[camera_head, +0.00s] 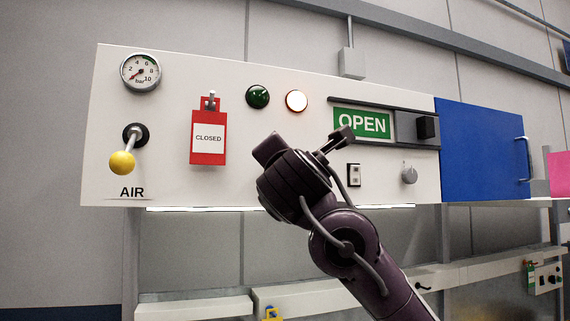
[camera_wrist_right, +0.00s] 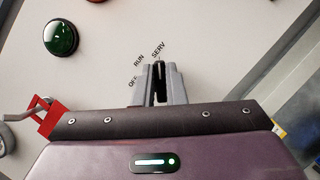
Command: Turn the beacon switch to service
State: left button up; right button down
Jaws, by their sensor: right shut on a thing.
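The beacon switch (camera_wrist_right: 160,75) shows in the right wrist view as a dark, narrow handle between my fingers. The labels OFF, RUN and SERV arc around its upper left. Its far end points up the picture, close under SERV; the fingers partly hide it, so its exact setting is hard to read. My right gripper (camera_wrist_right: 160,88) is shut on this handle. In the head view my right gripper (camera_head: 304,150) is against the white panel, below the lamps, and hides the switch. My left gripper is in neither view.
The white panel (camera_head: 170,105) also bears a gauge (camera_head: 141,72), a yellow-knobbed air lever (camera_head: 122,163), a red CLOSED tag (camera_head: 208,138), a dark green lamp (camera_head: 257,97), a lit white lamp (camera_head: 297,101), an OPEN slider (camera_head: 363,123), a rocker (camera_head: 354,175) and a grey knob (camera_head: 409,174). A blue door (camera_head: 480,145) adjoins right.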

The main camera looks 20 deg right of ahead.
jog(key=c, duration=1.5)
grip_release()
jog(key=b+v, duration=0.4)
jog(key=v, duration=0.3)
jog(key=shift+s+a+f, duration=0.1)
jog(key=shift+s+f, duration=0.05)
jog(key=shift+s, duration=0.2)
